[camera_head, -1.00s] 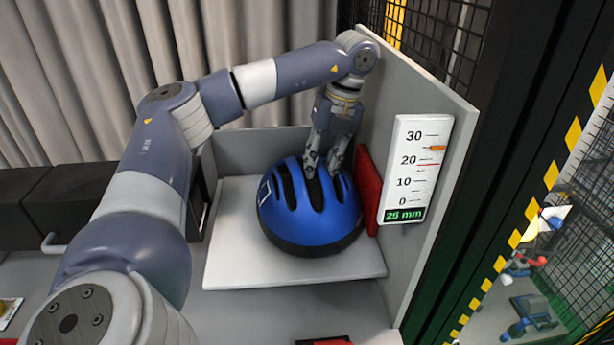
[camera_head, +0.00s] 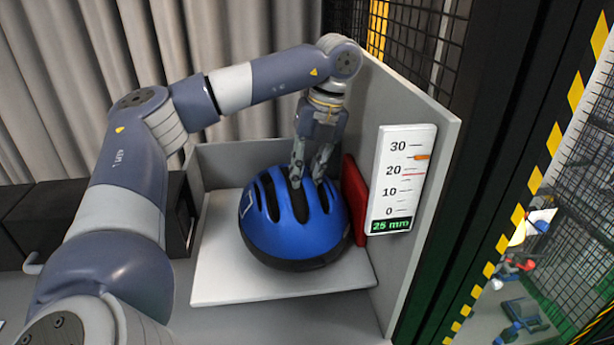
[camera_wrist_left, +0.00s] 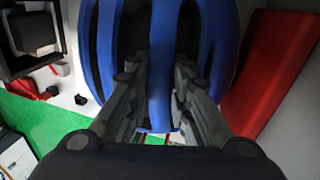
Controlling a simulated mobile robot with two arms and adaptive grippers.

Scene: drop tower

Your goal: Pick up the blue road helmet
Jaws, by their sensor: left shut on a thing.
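The blue road helmet (camera_head: 293,226), blue on top with a black lower rim and dark vents, is over the light grey platform (camera_head: 225,280) beside the gauge wall. My left gripper (camera_head: 308,182) points down from above, with its fingers in the helmet's top vents. In the left wrist view the fingers (camera_wrist_left: 160,78) are on both sides of a blue rib of the helmet (camera_wrist_left: 161,40), shut on it. Whether the helmet's underside touches the platform is hard to tell. My right gripper is not in view.
A red block (camera_head: 354,200) stands close to the helmet's right side, in front of the grey wall (camera_head: 425,150). A gauge (camera_head: 403,180) on that wall reads 25 mm. A low grey wall (camera_head: 235,160) stands behind. The platform's front left is clear.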

